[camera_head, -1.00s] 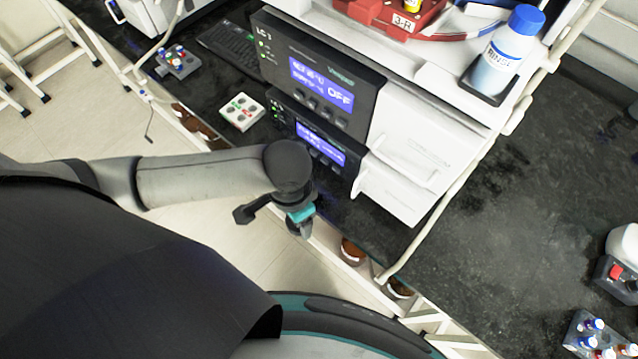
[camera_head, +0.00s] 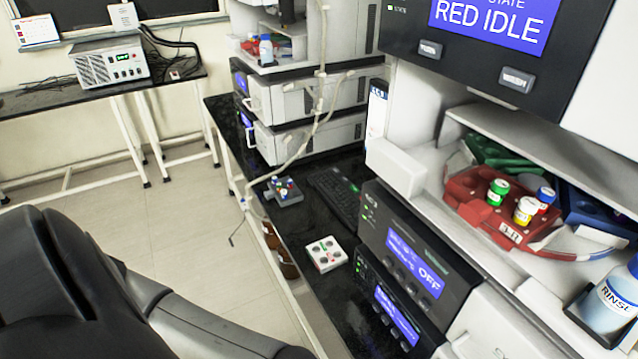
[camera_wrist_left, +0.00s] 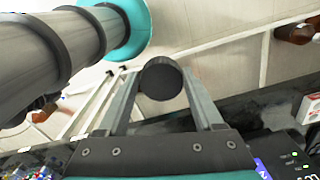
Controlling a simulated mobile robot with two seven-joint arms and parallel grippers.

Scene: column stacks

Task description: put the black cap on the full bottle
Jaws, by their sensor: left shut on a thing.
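My left gripper (camera_wrist_left: 160,85) is shut on a black round cap (camera_wrist_left: 160,80), held between its fingertips in the left wrist view. In the head view my left arm shows at the bottom left, but its gripper is out of frame. Brown bottles (camera_head: 287,262) stand low beside the bench's front edge in the head view, partly hidden. A brown bottle (camera_wrist_left: 298,33) also shows at the upper right of the left wrist view, apart from the cap. I cannot tell which bottle is full. My right gripper is not in view.
The dark bench (camera_head: 300,225) carries a white block with round holes (camera_head: 324,254), a small vial rack (camera_head: 284,191) and a keyboard (camera_head: 335,192). Instrument stacks stand behind, with a red vial tray (camera_head: 475,200) and a blue-capped RINSE bottle (camera_head: 612,300). Open floor (camera_head: 190,220) lies left of the bench.

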